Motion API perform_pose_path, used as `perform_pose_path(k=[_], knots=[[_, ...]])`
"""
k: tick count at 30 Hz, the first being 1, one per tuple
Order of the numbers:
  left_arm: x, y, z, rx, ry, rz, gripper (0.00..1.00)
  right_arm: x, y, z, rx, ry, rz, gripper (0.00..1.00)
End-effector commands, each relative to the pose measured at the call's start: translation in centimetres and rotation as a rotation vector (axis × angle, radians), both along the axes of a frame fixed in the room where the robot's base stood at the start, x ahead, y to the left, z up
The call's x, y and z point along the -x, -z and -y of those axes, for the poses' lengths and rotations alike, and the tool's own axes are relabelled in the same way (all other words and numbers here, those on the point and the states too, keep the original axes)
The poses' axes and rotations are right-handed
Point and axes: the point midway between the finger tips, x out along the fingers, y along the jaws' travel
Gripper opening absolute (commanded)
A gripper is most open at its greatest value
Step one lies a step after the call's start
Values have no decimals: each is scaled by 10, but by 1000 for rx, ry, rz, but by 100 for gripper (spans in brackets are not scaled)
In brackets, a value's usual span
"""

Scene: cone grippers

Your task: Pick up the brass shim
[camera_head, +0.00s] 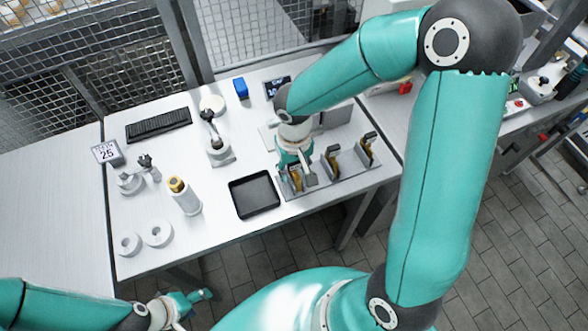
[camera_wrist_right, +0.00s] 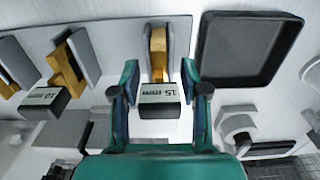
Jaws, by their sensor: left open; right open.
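Three brass shims with dark labelled blocks stand in slots of a grey rack (camera_head: 350,173) on the table. The brass shim nearest the tray (camera_head: 296,179) shows in the wrist view (camera_wrist_right: 158,52), with a block labelled "15". The middle shim (camera_head: 332,164) and the far-right shim (camera_head: 367,148) stand apart from it. My right gripper (camera_wrist_right: 160,78) is open, one finger on each side of the "15" block; I see gaps on both sides. In the head view my right arm partly hides this spot. My left gripper (camera_head: 197,297) is open and empty at bottom left, off the table's front edge.
A black tray (camera_head: 254,212) lies just left of the rack. A white cylinder with a brass-coloured top (camera_head: 185,196), white rings (camera_head: 158,234), a black ribbed strip (camera_head: 158,125) and a blue block (camera_head: 241,88) are also on the table.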

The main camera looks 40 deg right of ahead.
Motion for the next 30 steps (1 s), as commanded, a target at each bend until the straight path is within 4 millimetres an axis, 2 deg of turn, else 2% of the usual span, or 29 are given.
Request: perform_pose_path(k=[6, 15, 25, 30], knots=[[0, 0, 0, 0, 0, 0, 57, 0, 1, 0, 0, 0, 1, 45], [0, 0, 0, 0, 0, 0, 57, 0, 1, 0, 0, 0, 1, 0], [0, 0, 0, 0, 0, 0, 57, 0, -1, 0, 0, 1, 2, 0], [0, 0, 0, 0, 0, 0, 57, -1, -11, 1, 1, 2, 5, 0]])
